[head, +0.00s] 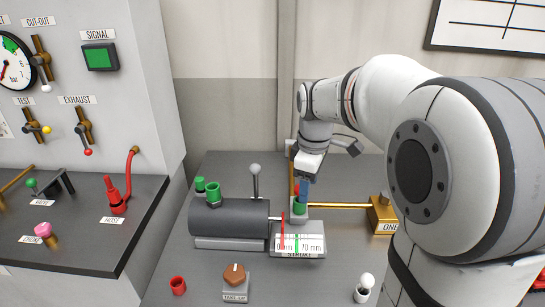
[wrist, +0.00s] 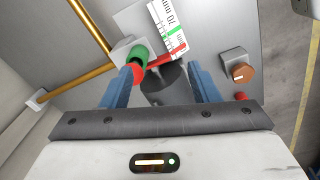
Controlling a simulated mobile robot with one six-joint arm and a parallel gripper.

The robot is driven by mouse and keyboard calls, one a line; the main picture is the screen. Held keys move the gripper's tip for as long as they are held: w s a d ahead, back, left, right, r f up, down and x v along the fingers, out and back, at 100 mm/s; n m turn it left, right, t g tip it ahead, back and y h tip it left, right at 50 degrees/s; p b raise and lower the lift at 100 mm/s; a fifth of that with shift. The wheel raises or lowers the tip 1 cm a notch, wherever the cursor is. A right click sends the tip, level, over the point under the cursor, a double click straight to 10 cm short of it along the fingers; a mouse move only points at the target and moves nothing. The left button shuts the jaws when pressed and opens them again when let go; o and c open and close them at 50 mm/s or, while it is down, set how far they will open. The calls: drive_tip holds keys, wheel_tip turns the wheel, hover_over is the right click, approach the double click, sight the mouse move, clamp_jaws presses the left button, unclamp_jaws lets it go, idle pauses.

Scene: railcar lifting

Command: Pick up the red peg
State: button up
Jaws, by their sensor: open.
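A short, upright red cylinder (head: 178,285) stands at the front left of the grey bench in the head view. It looks hollow on top, and I cannot tell for sure that it is the red peg. It seems to show in the wrist view as a small red patch (wrist: 240,96) beyond the right finger. My gripper (head: 304,190) is over the bench behind the gauge plate, well apart from that cylinder. In the wrist view my gripper (wrist: 161,70) has its blue fingers apart. A green collar with a red ring (wrist: 139,58) is by the left fingertip.
A dark horizontal cylinder (head: 230,218) with a lever lies left of my gripper. A red pointer (head: 282,232) stands at the gauge plate (head: 298,249). A brass rod (head: 340,206) runs right to a brass block (head: 381,214). An orange-brown knob (head: 234,274) stands beside the red cylinder.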

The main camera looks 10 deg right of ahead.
drive_tip(key=w+n, duration=0.1)
drive_tip(key=w, duration=0.1)
drive_tip(key=w+n, duration=0.2)
drive_tip(key=w, duration=0.1)
drive_tip(key=shift+w+r+n+g+p, duration=0.25)
drive_tip(key=shift+w+n+g+p, duration=0.05)
drive_tip(key=shift+w+n+p, duration=0.1)
drive_tip(key=shift+w+f, duration=0.1)
drive_tip(key=shift+f, duration=0.05)
wheel_tip(320, 180, down, 8)
drive_tip(key=shift+w+r+p, duration=0.1)
drive_tip(key=shift+r+p, duration=0.15)
drive_tip(key=shift+p, duration=0.5)
drive_tip(key=shift+c, duration=0.5)
drive_tip(key=c, duration=1)
drive_tip(key=shift+o, duration=0.2)
